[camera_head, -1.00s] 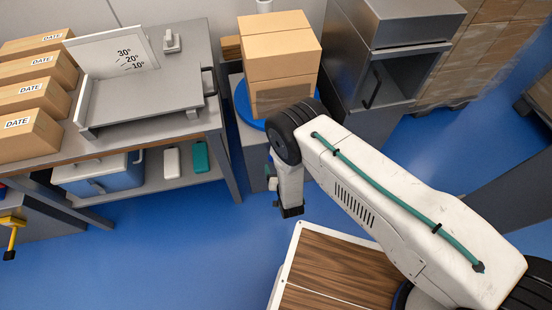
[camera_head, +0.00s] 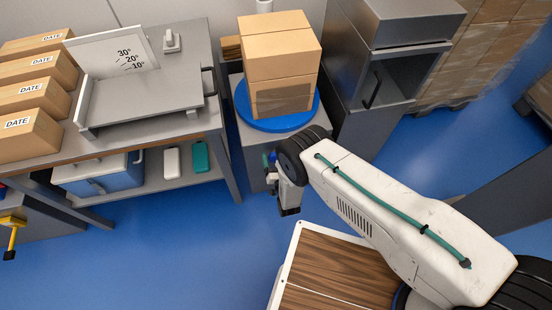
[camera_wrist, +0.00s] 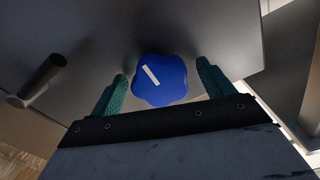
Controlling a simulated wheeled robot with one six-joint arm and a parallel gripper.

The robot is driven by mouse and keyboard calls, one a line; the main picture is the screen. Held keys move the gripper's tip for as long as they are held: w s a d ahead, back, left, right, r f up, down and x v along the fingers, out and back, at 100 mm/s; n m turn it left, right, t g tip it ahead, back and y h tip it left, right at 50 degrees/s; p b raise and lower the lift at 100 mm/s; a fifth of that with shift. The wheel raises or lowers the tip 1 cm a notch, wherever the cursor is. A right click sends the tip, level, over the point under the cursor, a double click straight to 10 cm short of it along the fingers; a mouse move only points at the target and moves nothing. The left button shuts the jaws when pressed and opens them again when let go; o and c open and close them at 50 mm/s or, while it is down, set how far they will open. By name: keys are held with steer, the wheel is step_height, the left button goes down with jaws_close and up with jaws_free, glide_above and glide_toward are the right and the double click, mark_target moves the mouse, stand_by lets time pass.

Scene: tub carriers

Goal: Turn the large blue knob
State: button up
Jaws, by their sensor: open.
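The large blue knob (camera_wrist: 160,80) shows in the wrist view, with a lobed rim and a white pointer line slanting from upper left to lower right. It sits on a grey panel. My gripper (camera_wrist: 162,70) is open, with one green finger left of the knob and the other right of it. Gaps show between the knob and both fingers; I cannot tell how deep the fingers reach. In the head view my arm hides most of the gripper and the panel's front.
A dark cylindrical handle (camera_wrist: 40,80) sticks out from the panel, left of the knob. In the head view, a blue turntable (camera_head: 276,121) bears stacked cartons (camera_head: 280,62) on a grey cabinet. A grey workbench (camera_head: 185,60) stands to its left. Blue floor (camera_head: 150,245) is free in front.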

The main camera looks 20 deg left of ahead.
steer(key=shift+w, duration=0.1)
steer(key=c, duration=1)
steer(key=shift+n, duration=0.3)
steer(key=n, duration=0.3)
steer(key=shift+n, duration=0.3)
steer(key=n, duration=0.9)
steer(key=shift+d, duration=0.1)
steer(key=shift+w+r+n, duration=0.1)
steer(key=shift+n, duration=2.2)
